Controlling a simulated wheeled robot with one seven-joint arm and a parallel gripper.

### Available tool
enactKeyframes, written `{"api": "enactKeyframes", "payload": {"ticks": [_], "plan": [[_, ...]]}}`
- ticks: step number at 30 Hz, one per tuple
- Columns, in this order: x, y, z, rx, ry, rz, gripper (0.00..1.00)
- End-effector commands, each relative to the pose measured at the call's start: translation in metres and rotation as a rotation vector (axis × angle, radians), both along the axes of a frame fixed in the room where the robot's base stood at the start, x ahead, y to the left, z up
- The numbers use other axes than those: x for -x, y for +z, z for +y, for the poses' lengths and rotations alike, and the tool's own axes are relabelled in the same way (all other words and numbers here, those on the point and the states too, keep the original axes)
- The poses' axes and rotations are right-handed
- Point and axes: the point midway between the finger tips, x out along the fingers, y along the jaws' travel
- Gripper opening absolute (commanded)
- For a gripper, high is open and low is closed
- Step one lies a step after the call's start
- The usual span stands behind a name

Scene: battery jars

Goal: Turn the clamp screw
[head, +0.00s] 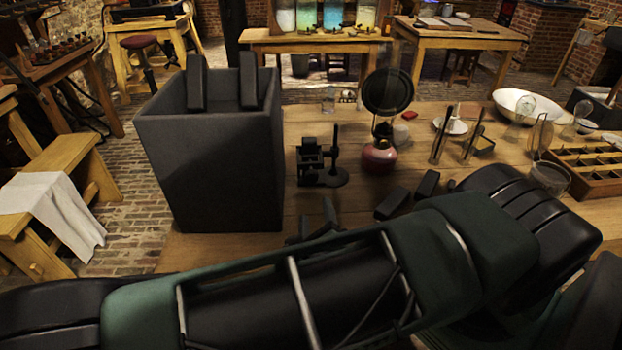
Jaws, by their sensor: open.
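A small black metal fixture (318,162) with an upright post and a round foot stands on the wooden table, right of the large dark box. It looks like the clamp, but its screw is too small and dark to pick out. My arm lies across the foreground and hides the near part of the table.
A tall dark box (212,170) with two dark plates inside fills the table's left side. A red-based lamp (379,157) with a round black disc stands right of the fixture. Dark blocks (392,203) lie nearby. A compartment tray (585,170) and glassware crowd the right.

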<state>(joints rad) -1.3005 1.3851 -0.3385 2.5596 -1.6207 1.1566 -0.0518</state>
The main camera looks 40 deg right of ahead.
Motion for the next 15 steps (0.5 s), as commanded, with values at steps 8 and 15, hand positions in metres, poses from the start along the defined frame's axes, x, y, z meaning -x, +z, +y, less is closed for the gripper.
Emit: {"api": "enactKeyframes", "payload": {"ticks": [8,15], "plan": [[-0.049,-0.004,-0.035,-0.001,-0.006,-0.004,0.53],[-0.086,-0.005,-0.06,-0.002,-0.006,-0.003,0.53]]}}
